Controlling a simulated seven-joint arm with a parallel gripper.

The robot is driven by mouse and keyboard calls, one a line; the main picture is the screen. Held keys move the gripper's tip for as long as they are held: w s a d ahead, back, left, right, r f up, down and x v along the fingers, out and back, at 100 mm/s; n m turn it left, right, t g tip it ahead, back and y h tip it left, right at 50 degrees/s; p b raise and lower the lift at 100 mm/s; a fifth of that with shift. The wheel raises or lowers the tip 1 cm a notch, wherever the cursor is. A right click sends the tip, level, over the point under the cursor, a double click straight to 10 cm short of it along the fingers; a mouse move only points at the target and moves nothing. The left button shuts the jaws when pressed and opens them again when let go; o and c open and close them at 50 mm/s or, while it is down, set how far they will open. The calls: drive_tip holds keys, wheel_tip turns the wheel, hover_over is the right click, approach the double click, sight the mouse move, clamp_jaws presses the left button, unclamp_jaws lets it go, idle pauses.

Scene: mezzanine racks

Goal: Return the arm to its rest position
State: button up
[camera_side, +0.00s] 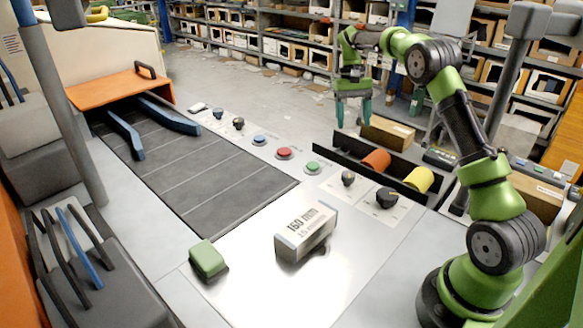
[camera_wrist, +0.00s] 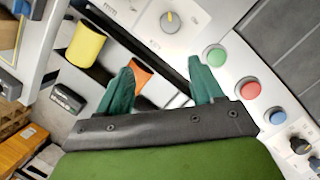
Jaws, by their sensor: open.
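My green arm stands at the right in the side view, bent over at the top. My gripper (camera_side: 353,108) hangs from it, pointing down with teal fingers, above and behind the black tray at the back of the worktop. In the wrist view my gripper (camera_wrist: 160,88) shows its two teal fingers spread apart with nothing held between them. Below and beyond the fingers lie the orange cylinder (camera_wrist: 139,72) and the black tray edge.
A white box marked 160 mm (camera_side: 306,232) and a green block (camera_side: 207,260) rest on the worktop. A dark tray holds an orange cylinder (camera_side: 376,160) and a yellow cylinder (camera_side: 419,179). Buttons and knobs (camera_side: 387,197) line the panel. A grey post (camera_side: 511,75) stands near my arm.

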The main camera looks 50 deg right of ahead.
drive_tip(key=s+a+r+n+t, duration=0.1)
drive_tip(key=s+a+r+t, duration=0.2)
drive_tip(key=s+a, duration=0.3)
drive_tip(key=s+a+r+n+t, duration=0.2)
drive_tip(key=s+a, duration=0.5)
drive_tip(key=a, duration=0.4)
drive_tip(key=s+a+r+n+t, duration=0.1)
drive_tip(key=s+a+r+t, duration=0.3)
drive_tip(key=a, duration=0.5)
drive_tip(key=s+t, duration=0.1)
drive_tip(key=s, duration=0.1)
drive_tip(key=shift+s+a, duration=0.3)
